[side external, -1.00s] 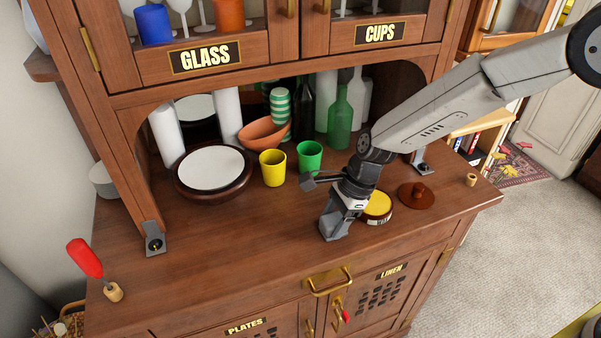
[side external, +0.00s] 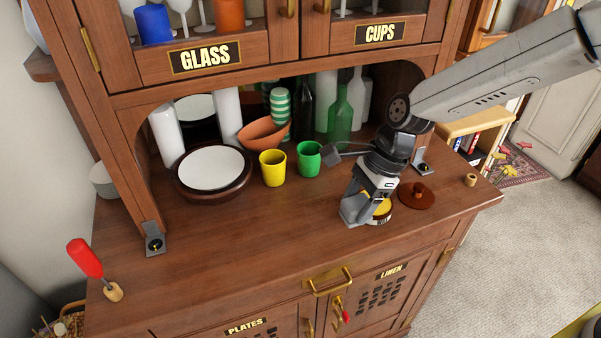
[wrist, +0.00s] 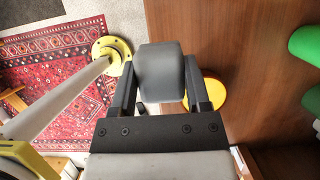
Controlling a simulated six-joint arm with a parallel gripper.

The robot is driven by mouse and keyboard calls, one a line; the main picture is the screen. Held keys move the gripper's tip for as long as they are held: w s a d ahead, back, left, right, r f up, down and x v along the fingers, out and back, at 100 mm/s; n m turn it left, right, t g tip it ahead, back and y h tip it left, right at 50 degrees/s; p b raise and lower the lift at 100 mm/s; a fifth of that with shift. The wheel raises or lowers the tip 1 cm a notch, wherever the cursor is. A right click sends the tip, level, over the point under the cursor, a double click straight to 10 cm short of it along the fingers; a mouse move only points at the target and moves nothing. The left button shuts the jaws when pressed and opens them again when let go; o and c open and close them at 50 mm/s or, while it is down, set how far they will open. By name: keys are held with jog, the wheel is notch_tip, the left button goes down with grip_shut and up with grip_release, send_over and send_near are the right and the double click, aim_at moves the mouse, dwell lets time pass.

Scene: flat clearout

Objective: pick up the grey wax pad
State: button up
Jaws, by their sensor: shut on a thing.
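The grey wax pad (wrist: 160,71) is a smooth grey block with rounded corners, held between the two dark fingers of my gripper in the wrist view. My gripper (side external: 364,212) is shut on it. In the side view the gripper points down at the right part of the counter, in front of a round yellow-topped tin (side external: 381,208). The pad is hard to tell from the grey fingers there, and its height above the counter is unclear. The tin also shows in the wrist view (wrist: 214,92), partly behind the right finger.
A brown lidded disc (side external: 417,196) lies right of the tin. A green cup (side external: 309,160) and a yellow cup (side external: 273,168) stand behind left. A small wooden piece (side external: 471,180) sits near the right edge.

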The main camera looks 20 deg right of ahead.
jog(key=s+d+r, duration=0.3)
jog(key=s+r, duration=0.1)
jog(key=s, duration=0.4)
jog(key=shift+s+d+r, duration=0.2)
jog(key=shift+s+d, duration=0.1)
jog(key=shift+d, duration=0.1)
jog(key=o, duration=0.8)
jog(key=shift+c, duration=0.2)
jog(key=c, duration=0.6)
